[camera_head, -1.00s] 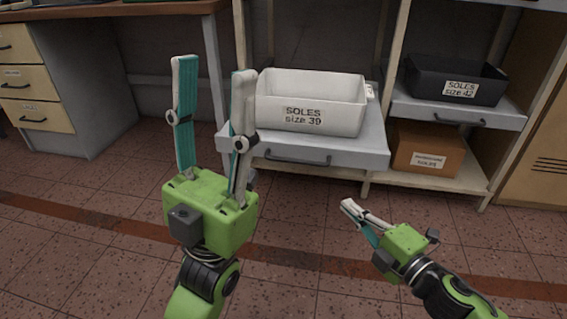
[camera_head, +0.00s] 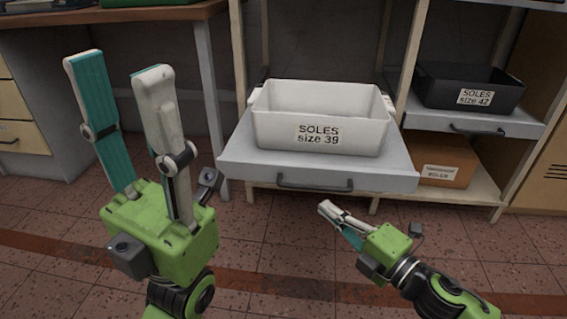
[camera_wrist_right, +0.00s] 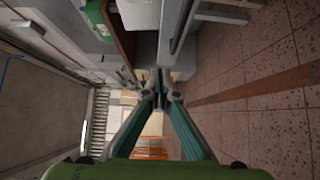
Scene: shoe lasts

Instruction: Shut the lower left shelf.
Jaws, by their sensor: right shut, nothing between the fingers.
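The lower left shelf (camera_head: 235,151) is a grey pull-out tray with a dark handle (camera_head: 315,183) on its front. It stands pulled out toward me from the rack. A white bin (camera_head: 318,122) labelled "SOLES size 39" sits on it. My left gripper (camera_head: 112,75) is open and empty, pointing up, left of the shelf. My right gripper (camera_head: 325,208) is shut and empty, just below and in front of the shelf's handle, apart from it in the head view. Its fingers also show closed together in the right wrist view (camera_wrist_right: 161,88).
To the right, a grey shelf (camera_head: 525,129) holds a black bin (camera_head: 466,87) labelled "SOLES size 42". Below it is an orange-brown box (camera_head: 446,163). A desk with drawers (camera_head: 22,137) stands at the left. The tiled floor (camera_head: 290,250) in front is clear.

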